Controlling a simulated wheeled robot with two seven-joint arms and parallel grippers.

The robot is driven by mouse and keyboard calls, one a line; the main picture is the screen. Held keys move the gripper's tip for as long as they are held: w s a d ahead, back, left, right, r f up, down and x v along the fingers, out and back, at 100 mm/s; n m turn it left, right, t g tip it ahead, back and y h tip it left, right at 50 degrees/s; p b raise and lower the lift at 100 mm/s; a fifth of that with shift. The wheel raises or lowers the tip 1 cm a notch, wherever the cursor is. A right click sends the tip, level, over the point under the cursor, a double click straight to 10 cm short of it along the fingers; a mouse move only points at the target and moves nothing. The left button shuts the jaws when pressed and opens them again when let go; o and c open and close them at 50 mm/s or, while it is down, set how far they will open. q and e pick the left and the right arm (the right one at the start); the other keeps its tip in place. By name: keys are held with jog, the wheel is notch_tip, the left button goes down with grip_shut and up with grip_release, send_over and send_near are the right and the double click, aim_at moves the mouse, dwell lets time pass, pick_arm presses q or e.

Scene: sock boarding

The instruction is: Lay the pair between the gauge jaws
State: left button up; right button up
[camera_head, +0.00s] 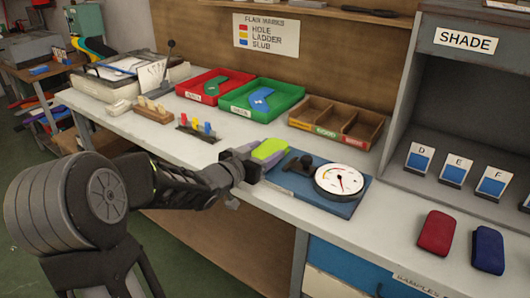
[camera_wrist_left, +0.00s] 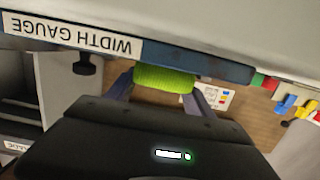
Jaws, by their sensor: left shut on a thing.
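The lime-green folded pair (camera_head: 270,149) is held at the left end of the width gauge. My left gripper (camera_head: 257,159) is shut on it; in the left wrist view the pair (camera_wrist_left: 165,79) sits between the two fingers. The width gauge has a blue base (camera_head: 335,207), a round white dial (camera_head: 341,181) and dark jaw parts (camera_head: 296,166) left of the dial. The gauge's labelled edge (camera_wrist_left: 70,36) shows upside down in the wrist view. Whether the pair touches the gauge, I cannot tell. My right gripper is in neither view.
A red tray (camera_head: 190,93) and a green tray (camera_head: 291,100) hold socks behind the gauge. A wooden divided box (camera_head: 300,117) stands behind the gauge. Coloured pegs (camera_head: 196,127) stand to the left. A red block (camera_head: 436,232) and a blue block (camera_head: 488,250) lie at the right.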

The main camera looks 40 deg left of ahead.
pick_arm(q)
jog(key=shift+f, duration=0.2)
jog(key=o, duration=1.5)
jog(key=shift+r, duration=0.15)
jog(key=shift+s+r, duration=0.1)
jog(key=shift+s, duration=0.05)
jog(key=s, duration=0.4)
jog(key=s+r+p, duration=0.1)
jog(key=s, duration=0.2)
jog(key=s+p, duration=0.1)
jog(key=s, duration=0.3)
jog(key=shift+s+d+r, duration=0.15)
jog(key=shift+s+r, duration=0.15)
jog(key=shift+r, duration=0.05)
